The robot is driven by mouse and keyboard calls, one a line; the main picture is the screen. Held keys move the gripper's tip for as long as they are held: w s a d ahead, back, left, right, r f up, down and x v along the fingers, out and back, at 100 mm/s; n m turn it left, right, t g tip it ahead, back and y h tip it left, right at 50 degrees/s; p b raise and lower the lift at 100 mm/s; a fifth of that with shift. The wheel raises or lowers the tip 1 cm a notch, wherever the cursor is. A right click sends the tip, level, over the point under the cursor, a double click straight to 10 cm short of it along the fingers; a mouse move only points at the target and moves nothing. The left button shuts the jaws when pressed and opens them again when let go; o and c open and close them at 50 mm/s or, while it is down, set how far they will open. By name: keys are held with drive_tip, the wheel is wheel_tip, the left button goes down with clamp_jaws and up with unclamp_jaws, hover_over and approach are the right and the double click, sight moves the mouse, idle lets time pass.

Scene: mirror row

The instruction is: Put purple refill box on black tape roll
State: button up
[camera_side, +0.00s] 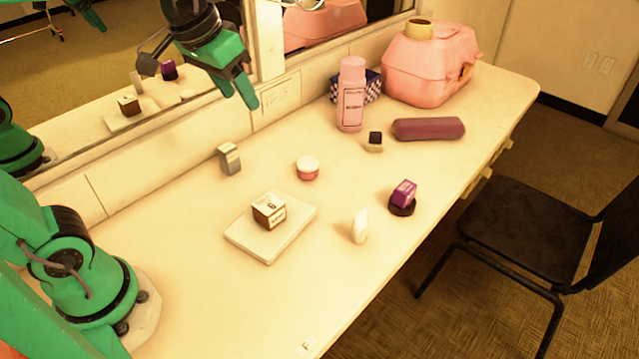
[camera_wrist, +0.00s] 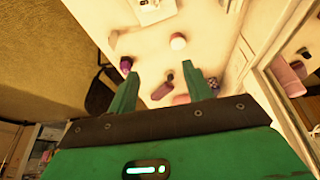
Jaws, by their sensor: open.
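The purple refill box (camera_side: 404,193) sits on top of the black tape roll (camera_side: 402,209) near the front edge of the counter. The roll's dark rim shows below the box and its top is mostly hidden. The purple box is also in the wrist view (camera_wrist: 126,63), left of the fingers. My gripper (camera_side: 242,97) is open and empty, raised high above the back of the counter, well apart from the box and roll. Its two spread fingers also show in the wrist view (camera_wrist: 161,72).
A white upright piece (camera_side: 360,226) stands just left of the roll. A brown-and-white box (camera_side: 269,211) sits on a pale slab (camera_side: 250,243). A pink-sided jar (camera_side: 307,169), grey box (camera_side: 229,158), pink bottle (camera_side: 351,95) and maroon case (camera_side: 428,129) stand farther back. A mirror lines the back.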

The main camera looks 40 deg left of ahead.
drive_tip(key=s+a+f, duration=0.1)
drive_tip(key=s+f, duration=0.1)
drive_tip(key=s, duration=0.3)
drive_tip(key=s+a+f+t, duration=0.1)
drive_tip(key=s+a+f, duration=0.1)
drive_tip(key=s, duration=0.3)
drive_tip(key=shift+f, duration=0.8)
